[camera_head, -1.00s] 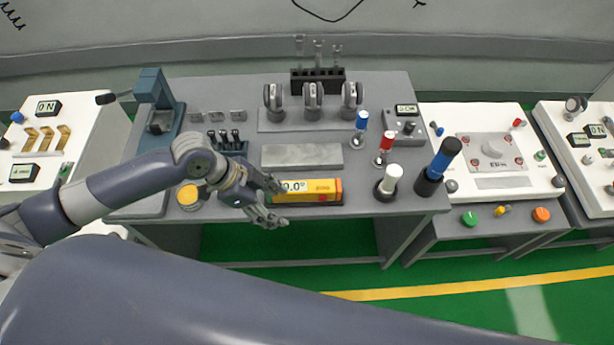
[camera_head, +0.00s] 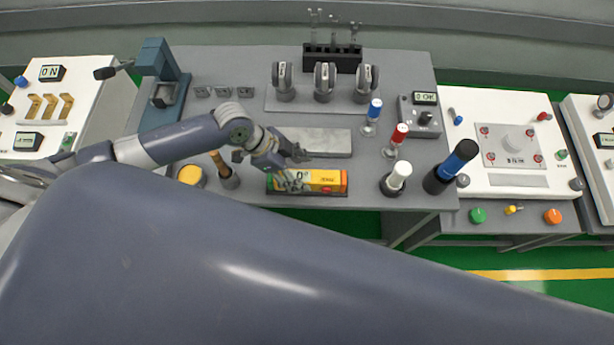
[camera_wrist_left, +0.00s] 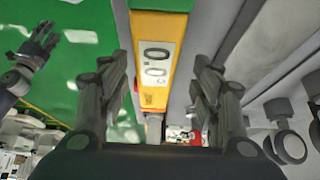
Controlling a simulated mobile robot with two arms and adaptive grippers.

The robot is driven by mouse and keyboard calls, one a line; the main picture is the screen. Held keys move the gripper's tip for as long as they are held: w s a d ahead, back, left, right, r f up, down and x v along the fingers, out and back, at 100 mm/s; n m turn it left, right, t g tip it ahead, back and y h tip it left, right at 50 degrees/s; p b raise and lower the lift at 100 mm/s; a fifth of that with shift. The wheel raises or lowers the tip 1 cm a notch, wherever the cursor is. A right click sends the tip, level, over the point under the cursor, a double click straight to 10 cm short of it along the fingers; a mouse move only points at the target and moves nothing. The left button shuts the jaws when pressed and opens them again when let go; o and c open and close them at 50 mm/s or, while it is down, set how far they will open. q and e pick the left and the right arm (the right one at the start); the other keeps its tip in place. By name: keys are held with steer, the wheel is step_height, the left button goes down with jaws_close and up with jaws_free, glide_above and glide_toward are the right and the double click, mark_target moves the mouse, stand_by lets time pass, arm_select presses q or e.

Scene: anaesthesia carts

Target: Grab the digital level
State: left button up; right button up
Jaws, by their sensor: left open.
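The digital level (camera_head: 328,181) is a yellow-orange bar with a pale display, lying on the grey workbench near its front edge. My left gripper (camera_head: 294,169) is at the level's left part, with its fingers partly covering the display end. In the left wrist view the level (camera_wrist_left: 152,88) runs between the two open fingers of my left gripper (camera_wrist_left: 160,82), with a gap on each side. Its display shows there. What looks like my right gripper (camera_wrist_left: 38,48) appears small at the left of the wrist view, over the green floor; its jaw state is unclear.
A grey metal block (camera_head: 318,141) lies just behind the level. A yellow-topped jar (camera_head: 191,175) stands left. A white-topped knob (camera_head: 397,177), red-topped piece (camera_head: 398,138) and blue-black cylinder (camera_head: 452,166) stand right. Open floor lies in front of the bench.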

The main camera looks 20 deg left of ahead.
mark_target(305, 176)
arm_select(q)
steer(key=x, duration=0.3)
steer(key=shift+s+d+p, duration=0.2)
steer(key=shift+d+p, duration=0.2)
steer(key=shift+d+f, duration=0.15)
steer(key=shift+f, duration=0.15)
steer(key=shift+c, duration=0.5)
steer(key=c, duration=1.2)
arm_select(e)
steer(key=shift+w+d+r, duration=0.2)
steer(key=shift+w+r, duration=0.5)
steer(key=shift+w, duration=0.05)
arm_select(q)
steer(key=shift+w, duration=0.1)
arm_select(e)
steer(key=shift+w, duration=0.15)
